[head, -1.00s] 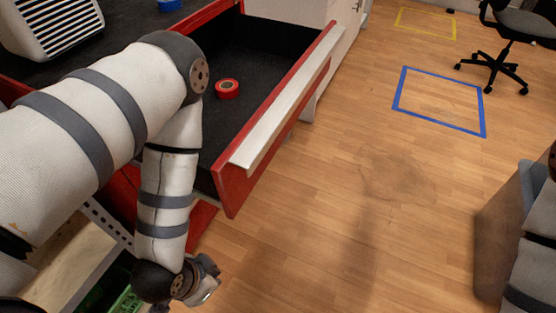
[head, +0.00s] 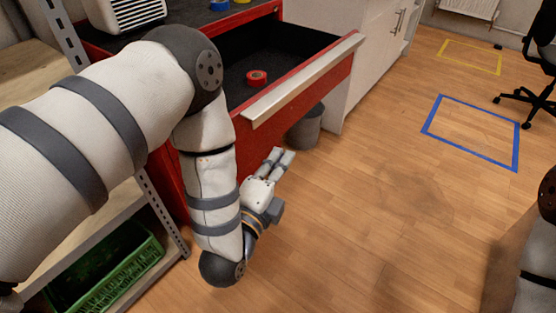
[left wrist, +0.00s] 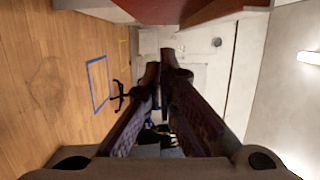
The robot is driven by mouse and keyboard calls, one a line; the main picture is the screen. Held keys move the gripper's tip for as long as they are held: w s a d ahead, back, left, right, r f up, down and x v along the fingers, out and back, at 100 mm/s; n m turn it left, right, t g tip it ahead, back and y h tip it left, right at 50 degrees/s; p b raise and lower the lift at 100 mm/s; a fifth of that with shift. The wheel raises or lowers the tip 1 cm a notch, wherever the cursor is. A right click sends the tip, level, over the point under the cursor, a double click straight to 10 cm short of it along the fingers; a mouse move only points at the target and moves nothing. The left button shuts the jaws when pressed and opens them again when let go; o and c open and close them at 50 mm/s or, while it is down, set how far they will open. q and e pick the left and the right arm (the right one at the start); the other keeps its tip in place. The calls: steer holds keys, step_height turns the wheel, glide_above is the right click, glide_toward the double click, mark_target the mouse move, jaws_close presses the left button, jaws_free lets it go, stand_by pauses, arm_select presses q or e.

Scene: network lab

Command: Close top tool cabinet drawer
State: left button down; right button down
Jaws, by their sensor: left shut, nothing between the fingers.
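The red tool cabinet's top drawer (head: 305,92) stands pulled out in the head view, with a dark lining and a pale handle strip (head: 303,80) along its front edge. A red tape roll (head: 257,77) lies inside it. My left gripper (head: 281,155) is shut and empty, in front of and below the drawer front, apart from it in the picture. In the left wrist view its fingers (left wrist: 165,62) meet, and a red surface shows at the top. My right gripper is out of view; only part of my right arm shows at the right edge.
A grey bin (head: 306,128) stands on the floor behind the drawer front. A shelf with a green crate (head: 105,265) is at the lower left. White cabinets (head: 375,45) stand beyond. The wooden floor to the right is open, with a chair (head: 540,70) at the far right.

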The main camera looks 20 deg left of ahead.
mark_target(277, 132)
arm_select(q)
steer(key=w+a, duration=0.1)
steer(key=w, duration=0.1)
steer(key=w+a, duration=0.1)
steer(key=w, duration=0.2)
steer(key=w+a, duration=0.1)
steer(key=w, duration=0.2)
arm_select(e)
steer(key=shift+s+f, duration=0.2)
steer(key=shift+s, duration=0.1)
arm_select(q)
steer(key=shift+w, duration=0.1)
